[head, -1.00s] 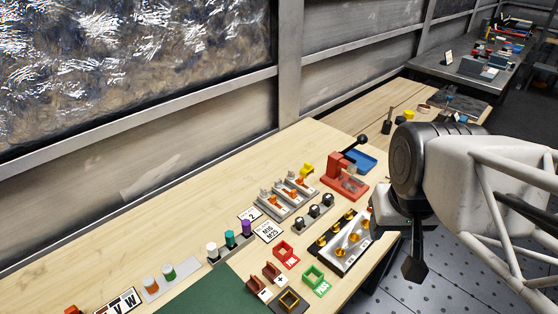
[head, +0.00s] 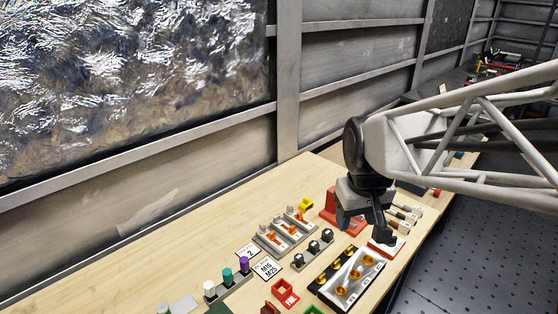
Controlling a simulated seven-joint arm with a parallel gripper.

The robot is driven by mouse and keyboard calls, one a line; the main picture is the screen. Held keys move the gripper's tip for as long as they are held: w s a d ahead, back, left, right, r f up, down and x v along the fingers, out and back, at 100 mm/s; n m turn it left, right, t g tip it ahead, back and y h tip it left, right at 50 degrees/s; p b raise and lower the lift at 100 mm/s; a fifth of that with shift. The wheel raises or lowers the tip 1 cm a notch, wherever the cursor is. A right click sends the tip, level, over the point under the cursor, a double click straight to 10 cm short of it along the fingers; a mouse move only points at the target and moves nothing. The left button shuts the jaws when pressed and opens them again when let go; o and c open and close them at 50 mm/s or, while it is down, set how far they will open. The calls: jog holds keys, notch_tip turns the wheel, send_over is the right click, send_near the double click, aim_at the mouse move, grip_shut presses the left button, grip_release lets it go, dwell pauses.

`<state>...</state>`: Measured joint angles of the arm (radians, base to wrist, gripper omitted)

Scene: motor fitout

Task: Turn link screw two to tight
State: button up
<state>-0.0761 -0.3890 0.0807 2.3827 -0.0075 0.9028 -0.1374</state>
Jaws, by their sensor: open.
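A black-based terminal block (head: 322,289) with a silver plate and several brass screws or nuts sits near the bench's front edge. Its markings are too small to read, so I cannot tell which screw is number two. My gripper (head: 367,229) is open and empty, pointing down just beyond the block's far right end, apart from it. A grey rack (head: 268,243) with several orange parts stands further left; I cannot tell whether these are screws. My gripper and arm hide part of the bench behind them.
A red press-like stand (head: 329,206) is just left of my gripper. A row of black knobs (head: 313,247) lies between rack and block. A red bin (head: 286,292) and capped bottles (head: 227,277) are nearer. Bare wood lies left, along the wall.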

jog(key=w+a+f+n+g, duration=0.1)
jog(key=w+a+f+n, duration=0.2)
jog(key=w, duration=0.4)
jog(key=w+a+f, duration=0.2)
jog(key=w+a, duration=0.2)
jog(key=w, duration=0.4)
jog(key=n, duration=0.3)
send_over(277, 215)
jog(key=shift+g, duration=0.4)
notch_tip(277, 215, down, 10)
jog(key=shift+s+f, duration=0.1)
jog(key=shift+f, duration=3.8)
jog(key=shift+c, duration=0.3)
jog(key=c, duration=0.9)
jog(key=shift+o, duration=0.2)
